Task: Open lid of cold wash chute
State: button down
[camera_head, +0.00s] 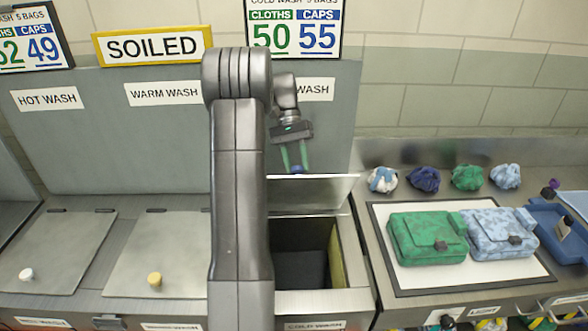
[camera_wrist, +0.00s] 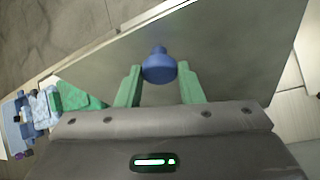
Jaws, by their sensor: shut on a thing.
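The cold wash chute (camera_head: 341,250) is at the centre right of the head view, and its dark inside shows. Its grey lid (camera_head: 325,190) is raised at the back of the opening, seen nearly edge-on. The lid also fills much of the wrist view (camera_wrist: 225,60). My gripper (camera_head: 293,160) is above the lid, with its green fingers around the blue knob (camera_wrist: 160,68). It is shut on that knob. My arm hides the left part of the chute and some of the lid.
The hot wash lid (camera_head: 60,255) and warm wash lid (camera_head: 150,255) lie closed at the left. A tray (camera_head: 385,245) at the right bears a green bag (camera_head: 428,238) and a light-blue bag (camera_head: 495,235). Several bundled cloths (camera_head: 467,178) sit behind it.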

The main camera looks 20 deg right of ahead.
jog(key=shift+w+d+r, duration=0.15)
jog(key=shift+w+r, duration=0.05)
jog(key=shift+w, duration=0.25)
jog(key=c, duration=1)
grip_release()
jog(key=shift+f, duration=0.1)
